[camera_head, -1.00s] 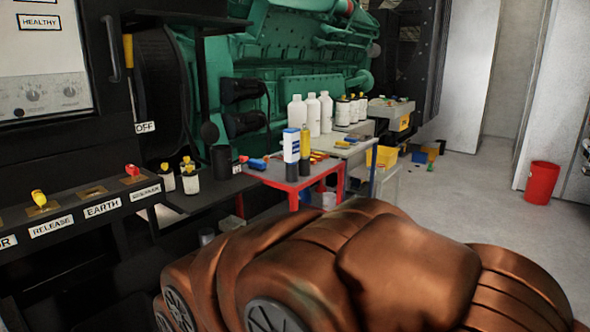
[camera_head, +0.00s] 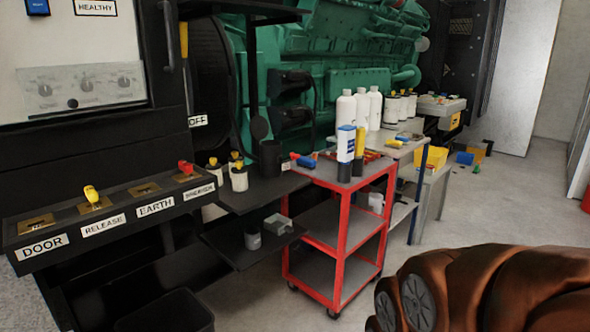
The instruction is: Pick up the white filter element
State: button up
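I cannot tell for certain which thing is the white filter element. A white and blue upright object (camera_head: 346,142) stands at the front of the red trolley (camera_head: 342,240), with a dark lower part, beside a yellow one (camera_head: 360,141). Several plain white bottles (camera_head: 361,108) stand behind it. White containers with yellow tops (camera_head: 239,178) stand on the black shelf at the left. My gripper is not in view; only a brown part of my arm shows at the lower right.
A black panel (camera_head: 110,216) with labelled switches is at the left. A black canister (camera_head: 270,157) stands on the black shelf, with a grey cup (camera_head: 252,236) below. Yellow bins (camera_head: 436,158) are behind the trolley.

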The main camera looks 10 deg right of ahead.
aim_at(238, 172)
jog(key=u, duration=0.75)
jog(key=i, duration=1.35)
jog(key=z, duration=0.55)
